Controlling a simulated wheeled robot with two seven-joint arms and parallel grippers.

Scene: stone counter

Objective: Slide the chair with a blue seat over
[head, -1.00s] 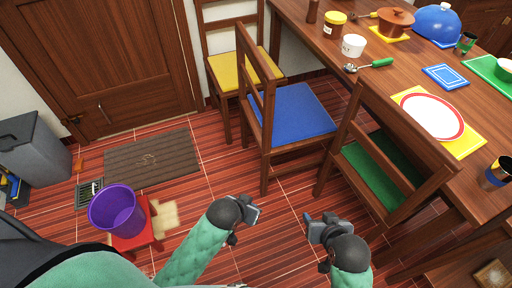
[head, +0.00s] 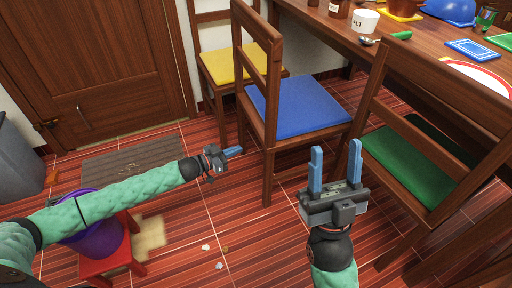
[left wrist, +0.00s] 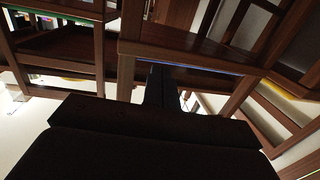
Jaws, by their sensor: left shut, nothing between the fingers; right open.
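The chair with a blue seat (head: 296,108) stands on the floor in the middle of the head view, its wooden back on the left side of the seat. My left gripper (head: 236,152) is shut and empty, just left of this chair's near legs, and appears apart from it. My right gripper (head: 336,165) is open and empty, fingers pointing up the picture, in front of the chair and left of the green-seat chair. The left wrist view is dark and shows wooden chair parts above the shut fingers (left wrist: 162,88), with a thin blue edge at a seat.
A yellow-seat chair (head: 238,64) stands behind and a green-seat chair (head: 410,163) to the right. The wooden table (head: 440,62) is beyond them. A purple bucket (head: 95,240) on a red stool (head: 108,263) is at lower left. Small pale bits (head: 219,266) lie on the floor.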

